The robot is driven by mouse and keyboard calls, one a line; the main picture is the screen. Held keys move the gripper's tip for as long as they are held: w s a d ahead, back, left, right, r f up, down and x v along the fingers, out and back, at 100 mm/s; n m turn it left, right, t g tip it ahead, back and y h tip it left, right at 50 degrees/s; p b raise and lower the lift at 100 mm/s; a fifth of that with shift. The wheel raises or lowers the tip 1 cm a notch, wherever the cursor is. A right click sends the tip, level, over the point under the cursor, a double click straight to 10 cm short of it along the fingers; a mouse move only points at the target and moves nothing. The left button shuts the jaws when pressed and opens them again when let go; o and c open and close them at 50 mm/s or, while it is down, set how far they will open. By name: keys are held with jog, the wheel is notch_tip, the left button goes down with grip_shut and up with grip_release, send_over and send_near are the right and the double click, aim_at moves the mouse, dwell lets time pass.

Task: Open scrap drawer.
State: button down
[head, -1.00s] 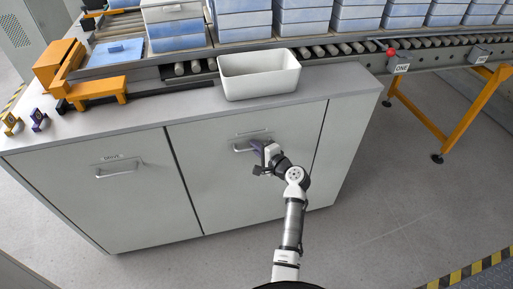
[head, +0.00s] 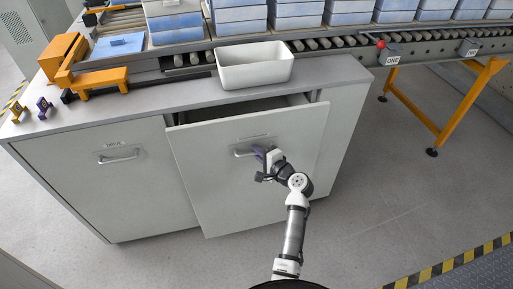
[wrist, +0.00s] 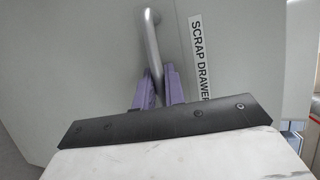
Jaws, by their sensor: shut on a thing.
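The scrap drawer (head: 245,185) is the right-hand front of the grey cabinet in the head view. It stands pulled out part way, and a dark gap shows behind its top edge. In the wrist view its label (wrist: 200,60) reads SCRAP DRAWER. The metal bar handle (wrist: 152,45) runs down between the purple fingers of my gripper (wrist: 158,88). In the head view my gripper (head: 263,156) is shut on the handle at its right part. The inside of the drawer is mostly hidden.
A second front (head: 95,185) with its own handle is shut at the left. An empty white bin (head: 253,76) stands on the countertop (head: 160,97) above the drawer. A roller conveyor (head: 340,43) with blue-white boxes runs behind. Floor to the right (head: 385,200) is clear.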

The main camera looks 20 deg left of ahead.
jog(key=s+d+p, duration=0.2)
jog(key=s+d, duration=0.8)
jog(key=s, duration=0.4)
jog(key=shift+s, duration=0.4)
jog(key=c, duration=1.8)
grip_release()
jog(key=shift+o, duration=0.2)
jog(key=shift+d, duration=0.15)
